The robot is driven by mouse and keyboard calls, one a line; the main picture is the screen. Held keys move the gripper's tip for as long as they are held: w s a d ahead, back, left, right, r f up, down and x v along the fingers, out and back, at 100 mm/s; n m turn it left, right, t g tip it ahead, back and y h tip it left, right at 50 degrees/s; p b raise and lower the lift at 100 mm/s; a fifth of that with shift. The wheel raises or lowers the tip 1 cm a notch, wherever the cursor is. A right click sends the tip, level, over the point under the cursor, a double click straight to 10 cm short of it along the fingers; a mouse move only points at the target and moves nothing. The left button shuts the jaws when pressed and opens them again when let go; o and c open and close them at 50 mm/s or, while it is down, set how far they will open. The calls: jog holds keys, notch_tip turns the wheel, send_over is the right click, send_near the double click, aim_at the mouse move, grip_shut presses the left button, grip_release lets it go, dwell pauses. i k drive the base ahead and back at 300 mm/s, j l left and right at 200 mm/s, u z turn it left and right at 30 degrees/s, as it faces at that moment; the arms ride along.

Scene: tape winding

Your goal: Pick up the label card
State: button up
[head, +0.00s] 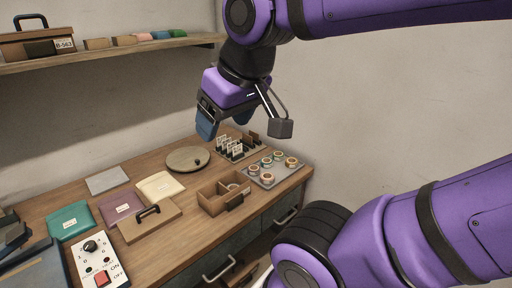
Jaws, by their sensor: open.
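Several small white label cards (237,148) stand upright in a dark rack (243,157) at the back right of the wooden workbench. Which of them is the label card of the task I cannot tell. My gripper (225,123) hangs from the purple arm above the back of the bench, just above and left of the rack in the picture. No contact with the cards shows.
A grey tray (292,176) with several tape rolls lies right of a wooden divided box (212,206). A round wooden disc (180,160) lies left of the rack. Coloured folders (69,222), a lidded board (150,222) and a switch panel (96,265) fill the left. A shelf (110,53) hangs above.

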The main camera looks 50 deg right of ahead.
aim_at(238, 149)
jog(key=z, duration=1)
